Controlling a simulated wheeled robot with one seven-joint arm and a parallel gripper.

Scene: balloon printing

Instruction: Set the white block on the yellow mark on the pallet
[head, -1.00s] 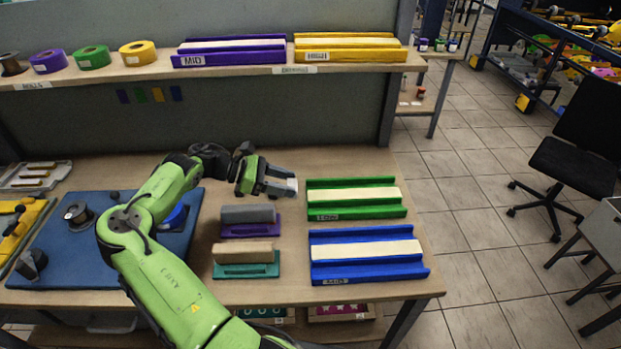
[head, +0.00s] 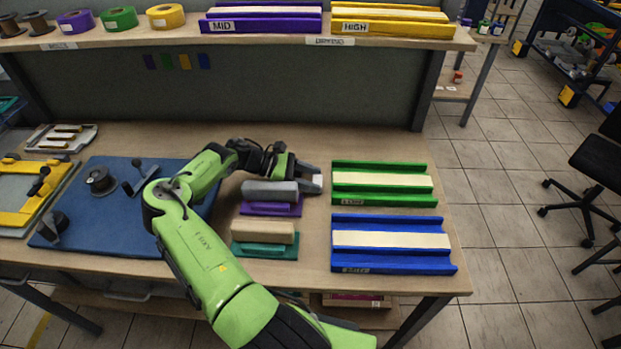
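My gripper (head: 314,180) is above the table, just right of the grey-topped block on a purple base. A small white block (head: 318,181) shows at its fingertips, and the fingers look closed on it. Part of the block is hidden by the fingers. It is held apart from the green rack to its right. A blue board (head: 105,225) lies at the left of the table, partly hidden behind my arm. I cannot make out a yellow mark on it, nor tell for sure which thing is the pallet.
The grey-topped block (head: 270,190) and a tan-topped block on a green base (head: 264,234) stand near my gripper. A green rack (head: 380,168) and a blue rack (head: 390,262) lie at the right. A yellow frame (head: 30,215) is far left. The back middle of the table is clear.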

